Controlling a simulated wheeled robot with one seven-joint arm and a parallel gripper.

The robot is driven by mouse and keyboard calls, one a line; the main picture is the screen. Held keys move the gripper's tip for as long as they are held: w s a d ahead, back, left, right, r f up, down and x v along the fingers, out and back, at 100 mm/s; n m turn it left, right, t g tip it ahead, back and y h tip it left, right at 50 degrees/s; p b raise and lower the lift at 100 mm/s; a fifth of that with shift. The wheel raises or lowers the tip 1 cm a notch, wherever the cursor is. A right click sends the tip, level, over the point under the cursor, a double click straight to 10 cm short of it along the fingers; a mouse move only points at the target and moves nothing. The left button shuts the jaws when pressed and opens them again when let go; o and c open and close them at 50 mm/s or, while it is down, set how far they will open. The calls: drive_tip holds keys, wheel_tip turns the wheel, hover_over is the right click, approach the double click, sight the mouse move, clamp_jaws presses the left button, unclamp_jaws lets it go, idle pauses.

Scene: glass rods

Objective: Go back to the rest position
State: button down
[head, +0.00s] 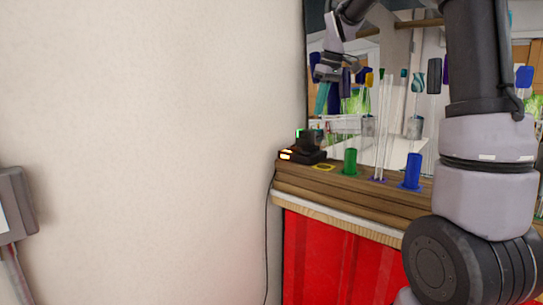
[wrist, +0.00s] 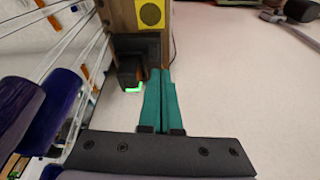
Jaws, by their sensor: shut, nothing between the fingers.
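My gripper (head: 321,104) is at the upper middle of the head view, above the left end of the wooden shelf. In the wrist view its two teal fingers (wrist: 161,80) lie together, shut and empty. Clear glass rods (head: 381,125) stand upright on the shelf in the head view, to the right of the gripper and apart from it. A green cylinder (head: 350,161) and a blue cylinder (head: 413,171) stand on either side of the rods' base.
A black device (head: 308,150) with green and orange lights sits at the shelf's left end; it also shows just beyond the fingers in the wrist view (wrist: 129,70). A yellow ring mark (head: 324,167) lies beside it. Below is a red front (head: 335,260).

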drive_tip(key=s+d+f+m+t, duration=0.1)
drive_tip(key=s+m, duration=0.5)
drive_tip(key=s, duration=0.7)
drive_tip(key=s+d+m+t, duration=0.2)
drive_tip(key=s+m, duration=0.3)
drive_tip(key=s, duration=0.9)
drive_tip(key=shift+f+m+t, duration=0.35)
drive_tip(key=shift+m+t, duration=0.05)
drive_tip(key=shift+t, duration=0.5)
